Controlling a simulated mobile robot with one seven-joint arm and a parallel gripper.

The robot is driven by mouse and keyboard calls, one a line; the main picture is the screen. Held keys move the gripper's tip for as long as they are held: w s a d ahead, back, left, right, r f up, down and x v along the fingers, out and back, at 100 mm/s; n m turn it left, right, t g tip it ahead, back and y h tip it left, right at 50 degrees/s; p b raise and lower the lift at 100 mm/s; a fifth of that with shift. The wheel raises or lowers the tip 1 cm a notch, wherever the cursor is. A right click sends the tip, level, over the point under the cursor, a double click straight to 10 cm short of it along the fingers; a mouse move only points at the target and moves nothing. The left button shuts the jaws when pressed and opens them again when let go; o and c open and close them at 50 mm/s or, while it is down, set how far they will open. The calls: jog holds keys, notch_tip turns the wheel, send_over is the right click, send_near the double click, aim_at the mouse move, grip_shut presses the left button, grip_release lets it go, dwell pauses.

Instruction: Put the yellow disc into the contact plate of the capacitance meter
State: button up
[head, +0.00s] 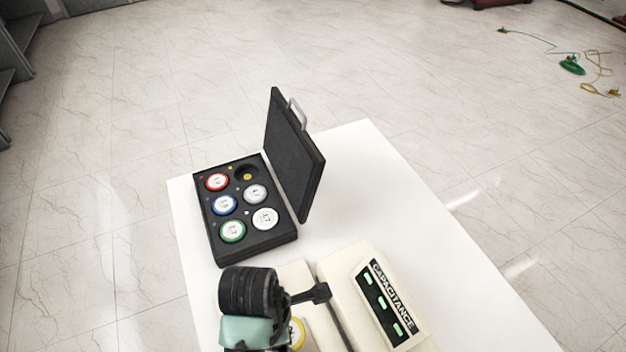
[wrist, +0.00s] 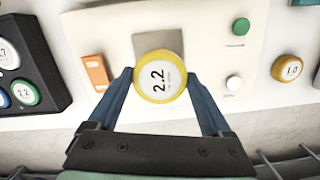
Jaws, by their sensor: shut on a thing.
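In the wrist view the disc overlaps the lower part of the square grey metal contact plate (wrist: 205,42). I cannot tell whether it touches the plate. The cream capacitance meter (head: 375,300) stands on the table in the head view, with its lit display facing up. There a yellow rim (head: 299,331) shows just right of my arm; most of the disc and my fingers are hidden.
An open black case (head: 255,243) holds several coloured discs, with one empty recess (head: 246,175).

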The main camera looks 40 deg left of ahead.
jog(key=shift+w+f, duration=0.2)
jog(key=shift+f, duration=0.1)
jog(key=f, duration=0.4)
jog(key=shift+s+p, duration=0.3)
jog(key=shift+p, duration=0.05)
jog(key=shift+w+f, duration=0.1)
jog(key=shift+f, duration=2.5)
jog(key=shift+f, duration=0.15)
jog(key=o, duration=1.5)
